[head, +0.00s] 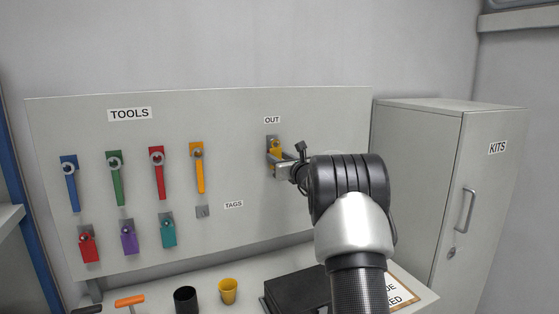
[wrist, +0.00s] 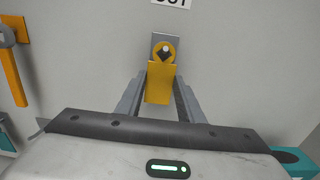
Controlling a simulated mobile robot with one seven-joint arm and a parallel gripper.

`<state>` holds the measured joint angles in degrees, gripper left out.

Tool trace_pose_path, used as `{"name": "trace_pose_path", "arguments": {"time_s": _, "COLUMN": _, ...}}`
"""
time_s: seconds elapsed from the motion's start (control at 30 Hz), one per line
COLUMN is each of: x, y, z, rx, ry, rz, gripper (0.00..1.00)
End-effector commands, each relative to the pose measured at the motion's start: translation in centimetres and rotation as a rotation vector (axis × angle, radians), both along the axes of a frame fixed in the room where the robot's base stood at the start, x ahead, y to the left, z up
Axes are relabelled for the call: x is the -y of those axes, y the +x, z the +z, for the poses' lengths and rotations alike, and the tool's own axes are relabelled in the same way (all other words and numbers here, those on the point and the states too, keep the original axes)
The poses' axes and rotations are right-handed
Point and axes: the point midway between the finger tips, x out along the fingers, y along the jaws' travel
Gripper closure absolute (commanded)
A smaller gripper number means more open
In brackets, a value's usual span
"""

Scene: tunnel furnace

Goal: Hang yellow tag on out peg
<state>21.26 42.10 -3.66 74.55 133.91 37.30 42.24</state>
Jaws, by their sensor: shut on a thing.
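The yellow tag (wrist: 160,88) is upright between the two fingers of my gripper (wrist: 161,98), which is shut on its body. In the wrist view the ring at the tag's top lies in front of the grey plate of the out peg (wrist: 158,38), and the dark peg end shows within the ring's hole. I cannot tell how far the ring is over the peg. In the head view the tag (head: 276,148) shows under the OUT label (head: 272,120), with my gripper (head: 281,168) partly covering it.
The pegboard (head: 240,180) holds several coloured wrenches at left, with red (head: 88,247), purple (head: 128,238) and teal (head: 168,230) tags below. A bare tag plate (head: 202,212) is beside the TAGS label. Black (head: 186,300) and yellow cups (head: 228,291) stand below. A KITS cabinet (head: 420,190) stands at right.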

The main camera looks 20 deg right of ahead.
Motion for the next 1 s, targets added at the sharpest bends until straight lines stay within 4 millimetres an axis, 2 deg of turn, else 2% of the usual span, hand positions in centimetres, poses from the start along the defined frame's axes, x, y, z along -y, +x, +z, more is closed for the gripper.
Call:
{"name": "trace_pose_path", "arguments": {"time_s": 0.47, "x": 0.0, "y": -0.01, "z": 0.03, "rx": 0.0, "ry": 0.0, "rz": 0.0, "gripper": 0.87}}
{"name": "trace_pose_path", "arguments": {"time_s": 0.5, "x": 0.0, "y": -0.01, "z": 0.03, "rx": 0.0, "ry": 0.0, "rz": 0.0, "gripper": 0.62}}
{"name": "trace_pose_path", "arguments": {"time_s": 0.6, "x": -0.01, "y": -0.01, "z": 0.02, "rx": 0.0, "ry": 0.0, "rz": 0.0, "gripper": 0.46}}
{"name": "trace_pose_path", "arguments": {"time_s": 0.87, "x": 0.0, "y": -0.02, "z": 0.0, "rx": 0.0, "ry": 0.0, "rz": 0.0, "gripper": 0.44}}
{"name": "trace_pose_path", "arguments": {"time_s": 1.0, "x": 0.09, "y": -0.64, "z": -0.07, "rx": 0.0, "ry": 0.001, "rz": -0.001, "gripper": 0.44}}
